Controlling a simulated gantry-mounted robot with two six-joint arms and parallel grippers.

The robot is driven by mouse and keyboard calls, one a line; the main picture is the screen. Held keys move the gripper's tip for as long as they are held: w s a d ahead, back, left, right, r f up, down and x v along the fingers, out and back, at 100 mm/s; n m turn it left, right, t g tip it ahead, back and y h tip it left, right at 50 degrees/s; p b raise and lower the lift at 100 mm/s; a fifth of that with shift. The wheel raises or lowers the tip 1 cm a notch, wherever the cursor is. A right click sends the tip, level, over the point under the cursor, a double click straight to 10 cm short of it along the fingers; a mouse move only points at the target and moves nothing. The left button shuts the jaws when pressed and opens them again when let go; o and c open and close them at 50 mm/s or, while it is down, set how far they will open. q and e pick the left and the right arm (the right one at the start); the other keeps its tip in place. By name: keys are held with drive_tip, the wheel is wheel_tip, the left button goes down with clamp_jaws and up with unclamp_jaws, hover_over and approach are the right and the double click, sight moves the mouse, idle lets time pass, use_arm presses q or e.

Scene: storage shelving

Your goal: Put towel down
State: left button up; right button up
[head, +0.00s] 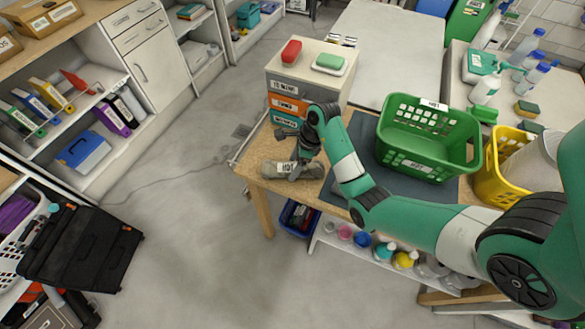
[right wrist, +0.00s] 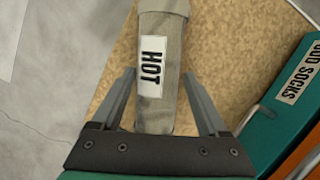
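A rolled beige-grey towel (head: 279,170) with a white HOT label lies on the left end of the wooden table (head: 255,157), near its front edge. It also shows in the right wrist view (right wrist: 153,25). My right gripper (head: 300,165) is over the towel. In the right wrist view its two fingers (right wrist: 163,95) stand apart on either side of the towel's near end, with gaps between fingers and cloth. A green basket (head: 428,176) with HOT labels stands on a dark mat on the table to the right. My left gripper is not in view.
A labelled drawer unit (head: 283,87) with red and green items on top stands just behind the towel; its side is close in the right wrist view (right wrist: 285,105). A yellow basket (head: 490,188) stands at the right. Open floor (head: 190,220) lies left of the table.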

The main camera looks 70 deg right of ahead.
sight(290, 166)
drive_tip(key=c, duration=0.8)
drive_tip(key=shift+c, duration=0.2)
drive_tip(key=shift+r, duration=0.1)
drive_tip(key=shift+r+p, duration=0.3)
drive_tip(key=r+p, duration=0.3)
drive_tip(key=r, duration=0.1)
drive_tip(key=shift+s+a+r+p, duration=0.1)
drive_tip(key=shift+s+a+p, duration=0.1)
drive_tip(key=shift+p, duration=0.15)
drive_tip(key=s+a+r+p, duration=0.8)
drive_tip(key=s+a+p, duration=0.1)
drive_tip(key=p, duration=0.3)
drive_tip(key=shift+s+a+p, duration=0.2)
drive_tip(key=shift+a+p, duration=0.1)
